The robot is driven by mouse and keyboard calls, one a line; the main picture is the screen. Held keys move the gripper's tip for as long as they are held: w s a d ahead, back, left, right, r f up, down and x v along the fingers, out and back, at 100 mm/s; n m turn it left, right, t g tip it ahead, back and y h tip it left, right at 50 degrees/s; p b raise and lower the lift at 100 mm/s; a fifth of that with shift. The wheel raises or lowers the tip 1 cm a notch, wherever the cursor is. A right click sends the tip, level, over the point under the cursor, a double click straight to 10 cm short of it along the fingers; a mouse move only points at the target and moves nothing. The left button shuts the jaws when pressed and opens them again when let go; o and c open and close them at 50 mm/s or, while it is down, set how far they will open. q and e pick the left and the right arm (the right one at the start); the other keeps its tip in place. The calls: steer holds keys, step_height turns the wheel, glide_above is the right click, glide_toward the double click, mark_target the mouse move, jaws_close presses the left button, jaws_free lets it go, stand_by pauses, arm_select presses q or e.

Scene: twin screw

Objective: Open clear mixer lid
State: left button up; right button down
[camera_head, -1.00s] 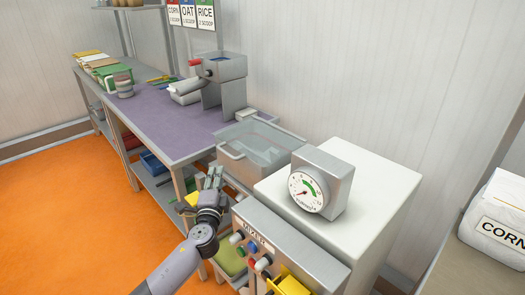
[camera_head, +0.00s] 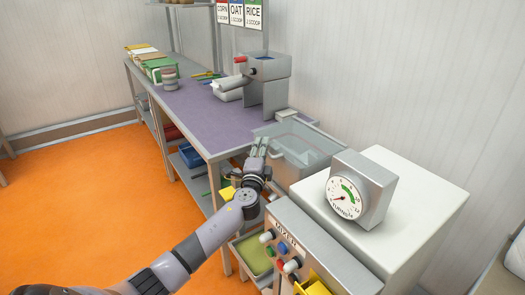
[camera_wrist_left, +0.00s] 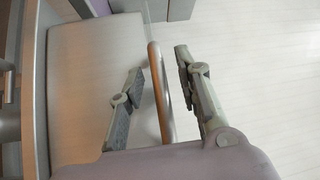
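The clear mixer lid (camera_head: 305,143) is a see-through cover on the mixer's bin, beside the white mixer housing (camera_head: 420,195), and looks shut. My left gripper (camera_head: 259,146) is at the lid's near left edge, covering the handle there in the head view. In the left wrist view a curved metal handle bar (camera_wrist_left: 160,92) runs between the two fingers of my left gripper (camera_wrist_left: 160,62). The fingers are apart, with a gap on both sides of the bar. My right gripper is not in view.
A purple-topped workbench (camera_head: 190,108) runs along the wall behind, with a scale-like grey machine (camera_head: 265,70). Orange floor on the left is free.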

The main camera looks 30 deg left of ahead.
arm_select(q)
steer(key=shift+c, duration=0.2)
jaws_close()
stand_by(0.6)
